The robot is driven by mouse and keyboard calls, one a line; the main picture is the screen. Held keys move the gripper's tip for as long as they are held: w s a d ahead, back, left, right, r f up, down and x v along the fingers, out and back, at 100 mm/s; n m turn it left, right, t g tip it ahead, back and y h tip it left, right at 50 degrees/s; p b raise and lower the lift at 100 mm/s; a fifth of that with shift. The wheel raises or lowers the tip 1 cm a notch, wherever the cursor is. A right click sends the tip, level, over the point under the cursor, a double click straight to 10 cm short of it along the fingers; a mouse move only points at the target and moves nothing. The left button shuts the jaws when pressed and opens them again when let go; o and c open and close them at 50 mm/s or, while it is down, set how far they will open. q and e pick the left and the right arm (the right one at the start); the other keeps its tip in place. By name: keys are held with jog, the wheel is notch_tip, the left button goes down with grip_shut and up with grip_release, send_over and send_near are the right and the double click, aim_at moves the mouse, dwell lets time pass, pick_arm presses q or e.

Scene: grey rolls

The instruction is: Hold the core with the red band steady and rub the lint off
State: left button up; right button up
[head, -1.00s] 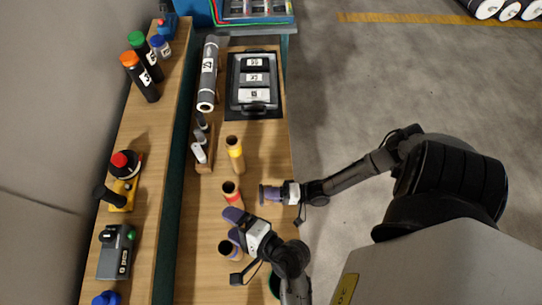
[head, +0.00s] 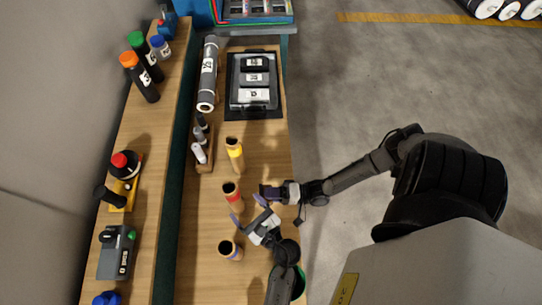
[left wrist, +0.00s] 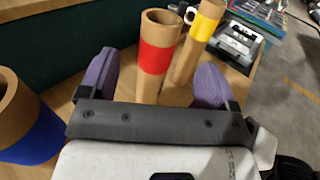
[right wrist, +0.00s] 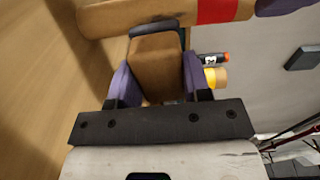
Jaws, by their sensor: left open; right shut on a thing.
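The core with the red band (head: 233,197) is a brown tube standing on the bench. It also shows in the left wrist view (left wrist: 157,58) and along the top of the right wrist view (right wrist: 220,10). My left gripper (head: 246,208) is open and empty, its purple fingers pointing at this core, one to each side in the left wrist view. I cannot tell whether the block touches the core.
A yellow-banded core (head: 235,155) stands behind and a blue-banded core (head: 230,250) in front. A small rack (head: 204,155), a grey roll (head: 208,75) and a black tray (head: 240,110) lie further back. A shelf (head: 150,125) with bottles and tools runs along the left.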

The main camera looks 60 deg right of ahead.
aim_at(235, 195)
pick_arm(q)
jog(key=shift+x, duration=4.15)
jog(key=c, duration=1.1)
jog(key=shift+o, duration=0.2)
